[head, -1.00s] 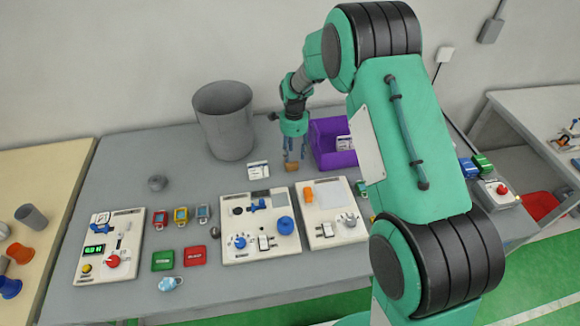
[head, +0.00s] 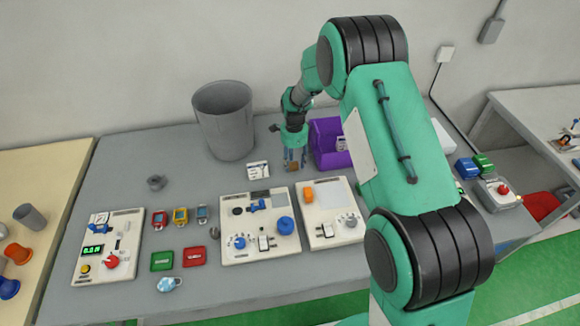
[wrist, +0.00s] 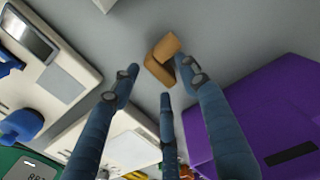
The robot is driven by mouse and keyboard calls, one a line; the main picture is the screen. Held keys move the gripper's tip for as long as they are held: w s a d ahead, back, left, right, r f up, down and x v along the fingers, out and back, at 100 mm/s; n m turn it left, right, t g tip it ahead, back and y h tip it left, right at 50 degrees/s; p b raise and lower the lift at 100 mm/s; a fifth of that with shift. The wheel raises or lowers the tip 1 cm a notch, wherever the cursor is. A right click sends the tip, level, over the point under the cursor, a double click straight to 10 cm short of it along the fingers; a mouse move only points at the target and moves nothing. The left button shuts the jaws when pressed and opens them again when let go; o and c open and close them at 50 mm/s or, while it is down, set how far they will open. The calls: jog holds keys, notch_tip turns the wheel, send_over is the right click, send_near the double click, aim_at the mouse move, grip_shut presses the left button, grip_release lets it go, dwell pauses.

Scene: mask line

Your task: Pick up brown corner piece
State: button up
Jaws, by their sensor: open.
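The brown corner piece (wrist: 158,67) lies on the grey table, an L-shaped block seen in the wrist view just beyond my fingertips. In the head view the brown piece (head: 294,167) shows small below my gripper, partly covered by the fingers. My gripper (head: 294,158) points down at the table between the grey bin and the purple bin.
The purple bin (head: 335,158) stands close on the right, the tall grey bin (head: 224,118) on the left. A white card (head: 258,170) lies beside the gripper. Two white panels with controls (head: 262,238) (head: 330,222) stand in front. Bare table lies around the piece.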

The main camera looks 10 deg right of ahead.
jog(key=shift+f, duration=1.35)
jog(key=c, duration=1)
jog(key=shift+o, duration=0.2)
